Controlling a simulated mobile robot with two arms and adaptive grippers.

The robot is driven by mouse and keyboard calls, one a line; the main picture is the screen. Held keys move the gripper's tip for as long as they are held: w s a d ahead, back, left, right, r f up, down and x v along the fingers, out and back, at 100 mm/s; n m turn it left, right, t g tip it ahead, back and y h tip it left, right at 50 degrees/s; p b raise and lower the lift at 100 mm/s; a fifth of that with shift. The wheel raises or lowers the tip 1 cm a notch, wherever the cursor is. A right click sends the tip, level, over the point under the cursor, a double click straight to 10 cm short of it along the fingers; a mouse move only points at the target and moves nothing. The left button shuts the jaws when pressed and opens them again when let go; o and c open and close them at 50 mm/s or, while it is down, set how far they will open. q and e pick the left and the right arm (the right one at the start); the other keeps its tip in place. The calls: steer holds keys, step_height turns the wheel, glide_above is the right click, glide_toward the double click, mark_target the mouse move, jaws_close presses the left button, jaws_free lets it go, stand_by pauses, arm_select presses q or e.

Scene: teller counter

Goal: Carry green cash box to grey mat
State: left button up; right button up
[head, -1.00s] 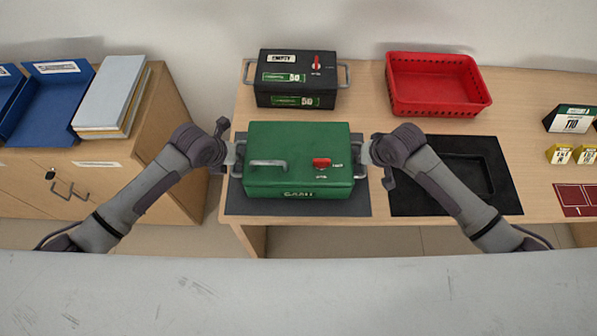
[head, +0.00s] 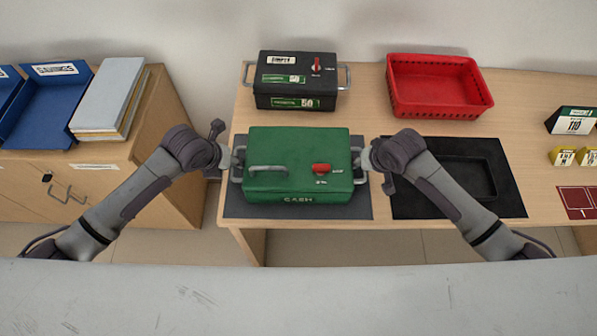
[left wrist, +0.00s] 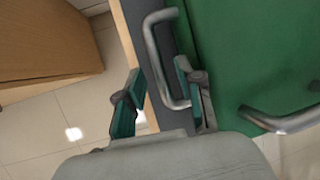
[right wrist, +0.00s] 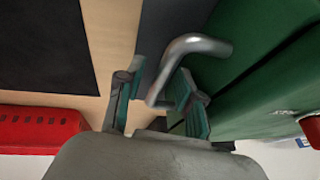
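The green cash box (head: 298,150) sits within the grey mat (head: 300,212) and appears to rest on it, lid shut. My left gripper (head: 232,160) is at its left side handle. In the left wrist view the fingers (left wrist: 160,98) stand apart with the handle (left wrist: 153,48) between them. My right gripper (head: 368,160) is at the right side handle. In the right wrist view its fingers (right wrist: 155,102) are also apart, with the handle (right wrist: 190,43) between them. The box hides most of the mat and its own underside.
A black cash box (head: 296,80) stands behind the green one. A red basket (head: 440,108) is at the back right. A black mat (head: 510,198) with a shallow tray lies right of the grey mat. A lower cabinet (head: 160,195) with blue trays is at the left.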

steer(key=shift+s+r, duration=0.1)
steer(key=shift+r, duration=0.05)
arm_select(q)
steer(key=v, duration=0.9)
arm_select(e)
steer(key=v, duration=1.1)
steer(key=shift+r, duration=0.35)
arm_select(q)
steer(key=shift+r, duration=0.15)
arm_select(e)
steer(key=shift+s, duration=0.1)
